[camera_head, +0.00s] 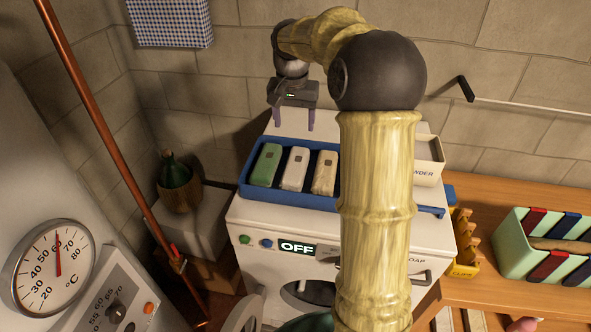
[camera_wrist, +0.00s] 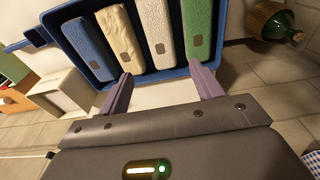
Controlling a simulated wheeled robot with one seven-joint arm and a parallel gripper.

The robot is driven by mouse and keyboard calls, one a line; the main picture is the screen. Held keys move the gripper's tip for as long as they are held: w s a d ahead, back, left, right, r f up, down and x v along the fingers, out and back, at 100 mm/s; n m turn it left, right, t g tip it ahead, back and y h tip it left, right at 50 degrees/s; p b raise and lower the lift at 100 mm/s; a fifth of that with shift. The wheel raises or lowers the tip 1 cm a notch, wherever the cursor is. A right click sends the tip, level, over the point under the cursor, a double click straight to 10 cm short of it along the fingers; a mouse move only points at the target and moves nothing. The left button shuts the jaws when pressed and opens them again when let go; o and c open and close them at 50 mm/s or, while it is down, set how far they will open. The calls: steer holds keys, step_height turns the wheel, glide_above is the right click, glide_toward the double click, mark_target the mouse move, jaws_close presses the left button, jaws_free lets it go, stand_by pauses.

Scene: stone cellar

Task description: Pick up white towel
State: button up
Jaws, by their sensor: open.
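The white towel (camera_head: 295,169) is a folded, rounded bar with a small grey tag. It lies in a blue tray (camera_head: 245,187) between a green towel (camera_head: 265,165) and a cream towel (camera_head: 325,173). The white towel also shows in the wrist view (camera_wrist: 157,32), with a blue towel (camera_wrist: 88,48) at the far left of the row. My arm hides the blue towel in the head view. My gripper (camera_head: 293,125) is open and empty above and behind the tray. In the wrist view its purple fingers (camera_wrist: 160,77) point toward the near ends of the cream, white and green towels.
The tray sits on a white washing machine (camera_head: 330,233) with an "OFF" display. A white powder box (camera_head: 429,168) stands right of the tray. A wicker-based green bottle (camera_head: 178,185) stands at left. A copper pipe (camera_head: 105,130) rises at left. A wooden bench (camera_head: 490,215) is at right.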

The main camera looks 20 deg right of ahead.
steer(key=p, duration=0.4)
glide_toward(296, 164)
steer(key=f, duration=0.5)
steer(key=shift+w+d+f, duration=0.15)
steer(key=shift+w+f, duration=0.05)
steer(key=shift+w, duration=0.15)
steer(key=shift+f+p, duration=0.6)
steer(key=shift+f, duration=0.05)
steer(key=shift+w+d+f+p, duration=0.15)
steer(key=shift+f+p, duration=0.3)
steer(key=shift+f, duration=0.55)
steer(key=shift+w+d+f+p, duration=0.15)
steer(key=shift+f+p, duration=0.25)
steer(key=shift+f, duration=0.55)
steer(key=shift+a, duration=0.1)
steer(key=c, duration=0.8)
